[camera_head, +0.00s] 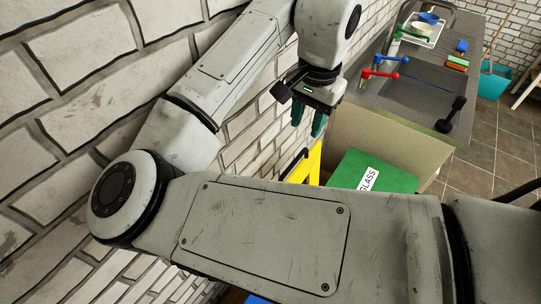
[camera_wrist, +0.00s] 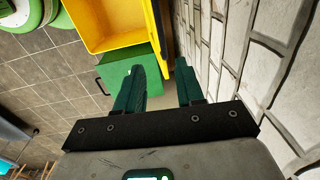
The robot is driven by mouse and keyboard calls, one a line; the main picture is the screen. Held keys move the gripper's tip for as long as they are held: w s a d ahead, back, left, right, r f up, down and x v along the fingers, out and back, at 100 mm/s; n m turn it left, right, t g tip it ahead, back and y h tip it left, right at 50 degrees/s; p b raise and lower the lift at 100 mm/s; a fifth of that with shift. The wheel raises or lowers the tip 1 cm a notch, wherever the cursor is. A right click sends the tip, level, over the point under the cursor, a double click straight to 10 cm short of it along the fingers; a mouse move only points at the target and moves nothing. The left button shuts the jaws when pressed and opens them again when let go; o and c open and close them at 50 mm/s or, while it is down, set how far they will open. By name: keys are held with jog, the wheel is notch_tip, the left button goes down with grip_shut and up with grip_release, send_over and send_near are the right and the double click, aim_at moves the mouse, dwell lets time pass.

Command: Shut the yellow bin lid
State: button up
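The yellow bin (camera_wrist: 112,30) shows in the wrist view at the top left, its inside visible from above. Its lid (camera_wrist: 157,30) seems to stand raised, seen nearly edge-on as a dark and yellow strip between the bin and the brick wall. In the head view the yellow bin (camera_head: 313,166) is partly hidden behind my arm. My gripper (camera_head: 306,122) hangs above the bin area, close to the wall. In the wrist view my gripper's (camera_wrist: 163,85) two teal fingers are apart, with nothing between them. I cannot tell whether a finger touches the lid.
A green bin labelled GLASS (camera_head: 372,174) stands beside the yellow one, its top closed. A counter with a sink (camera_head: 425,98) is beyond it, holding red and blue items. The white brick wall (camera_head: 60,60) runs close along the left. Tiled floor (camera_head: 490,150) is open at the right.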

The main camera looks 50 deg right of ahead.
aim_at(296, 160)
jog(key=f, duration=0.7)
jog(key=w+f+p, duration=0.1)
jog(key=f, duration=0.2)
jog(key=shift+a+f, duration=0.35)
jog(key=shift+a, duration=0.05)
grip_shut()
